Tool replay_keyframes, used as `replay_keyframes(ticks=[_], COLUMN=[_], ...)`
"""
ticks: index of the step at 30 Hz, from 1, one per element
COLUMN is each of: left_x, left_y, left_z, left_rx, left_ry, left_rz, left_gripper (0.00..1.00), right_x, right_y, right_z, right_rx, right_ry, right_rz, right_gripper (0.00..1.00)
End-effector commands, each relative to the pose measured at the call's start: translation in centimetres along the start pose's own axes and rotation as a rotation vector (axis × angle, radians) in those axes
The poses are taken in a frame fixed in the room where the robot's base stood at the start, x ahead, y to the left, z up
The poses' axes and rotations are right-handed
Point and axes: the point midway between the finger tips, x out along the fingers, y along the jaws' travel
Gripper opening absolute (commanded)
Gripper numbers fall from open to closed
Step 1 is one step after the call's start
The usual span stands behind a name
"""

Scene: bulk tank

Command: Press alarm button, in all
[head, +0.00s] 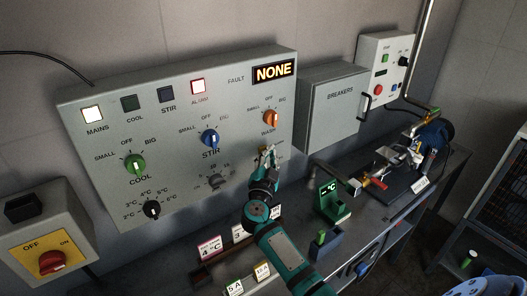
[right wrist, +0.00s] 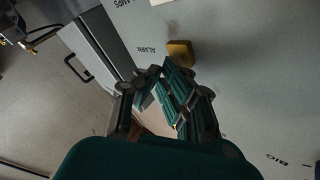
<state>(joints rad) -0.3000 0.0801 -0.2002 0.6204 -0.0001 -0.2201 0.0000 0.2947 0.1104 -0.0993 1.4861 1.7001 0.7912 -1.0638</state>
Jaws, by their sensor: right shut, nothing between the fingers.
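The control panel (head: 180,130) fills the left of the head view, with a lit white MAINS lamp (head: 92,114), a red-lit ALARM lamp (head: 198,87) and a FAULT display (head: 274,71) reading NONE. My right gripper (head: 266,153) is shut and empty at the panel's lower right, below the orange WASH knob (head: 271,118). In the right wrist view, a yellow square button (right wrist: 180,53) beside the word ALARM is just beyond the fingertips of my right gripper (right wrist: 165,80). I cannot tell whether they touch. In the head view the gripper largely hides this button. My left gripper is not in view.
A grey BREAKERS box (head: 333,105) with a handle is right of the panel. The bench below holds a green °C meter (head: 332,202), small labelled cards (head: 209,247) and a pump assembly (head: 425,145).

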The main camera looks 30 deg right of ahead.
Motion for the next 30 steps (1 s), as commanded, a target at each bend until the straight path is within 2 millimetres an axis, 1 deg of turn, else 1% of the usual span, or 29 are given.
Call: replay_keyframes(ticks=[30], left_x=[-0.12], left_y=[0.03], left_z=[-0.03], left_rx=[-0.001], left_ry=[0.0], left_rz=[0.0], left_gripper=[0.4], right_x=[0.61], right_y=[-0.44], right_z=[0.42], right_rx=[0.0], right_ry=[0.0], right_rz=[-0.001], right_gripper=[0.0])
